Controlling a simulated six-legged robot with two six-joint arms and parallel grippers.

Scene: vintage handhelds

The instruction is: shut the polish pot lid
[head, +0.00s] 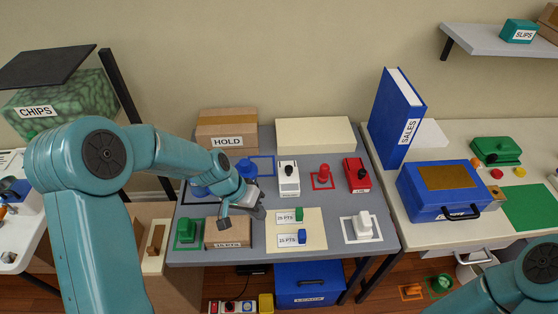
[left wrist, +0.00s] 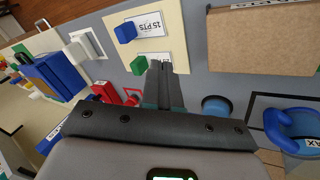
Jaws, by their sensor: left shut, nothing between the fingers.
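A blue pot (left wrist: 292,128) with a white label ending in "AX" shows at the right edge of the left wrist view. In the head view its blue side (head: 200,191) is partly behind my left arm. A flat blue disc (left wrist: 217,105) lies beside the pot in the wrist view; I cannot tell whether it is the lid. My left gripper (head: 243,215) is shut and empty, low over the grey table behind the cardboard box. Its closed fingers (left wrist: 162,85) show in the wrist view, apart from the pot. My right gripper is out of view.
A cardboard box (head: 225,237) stands in front of the gripper. A blue item (head: 246,168), a white device (head: 289,180), and red devices (head: 357,175) stand behind. The grey table (head: 338,210) has clear room at centre right.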

